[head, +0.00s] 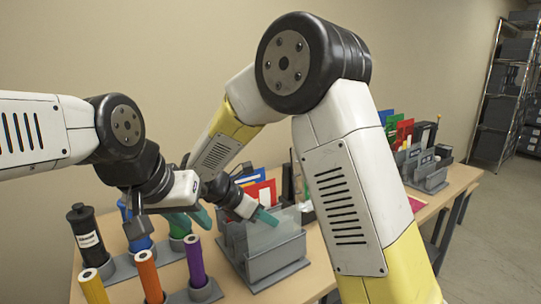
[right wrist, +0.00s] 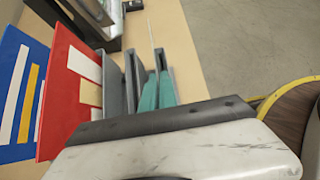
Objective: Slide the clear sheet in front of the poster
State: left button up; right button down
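My right gripper (head: 265,216) is shut on a clear sheet (head: 262,238), which hangs at the front of a grey slotted holder (head: 282,270). In the right wrist view its teal fingers (right wrist: 157,92) pinch the sheet, seen as a thin edge (right wrist: 151,35), beside the grey dividers (right wrist: 114,85). A red poster-like panel with pale bars (head: 262,192) stands behind; it also shows in the right wrist view (right wrist: 75,90). A blue panel (right wrist: 22,90) stands beside it. Whether the sheet is inside a slot is unclear. My left gripper (head: 190,220) looks open and empty.
Black (head: 88,240), blue (head: 136,228) and green (head: 180,235) cylinders stand left of the holder. Yellow (head: 93,287), orange (head: 149,275) and purple (head: 195,262) tubes stand in front. Another organizer (head: 425,168) with coloured panels stands at the back right.

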notch_tip(320, 180, up, 11)
jog(key=shift+w+a+f, duration=0.2)
jog(key=shift+w+a, duration=0.1)
jog(key=shift+w, duration=0.15)
dwell(0.5)
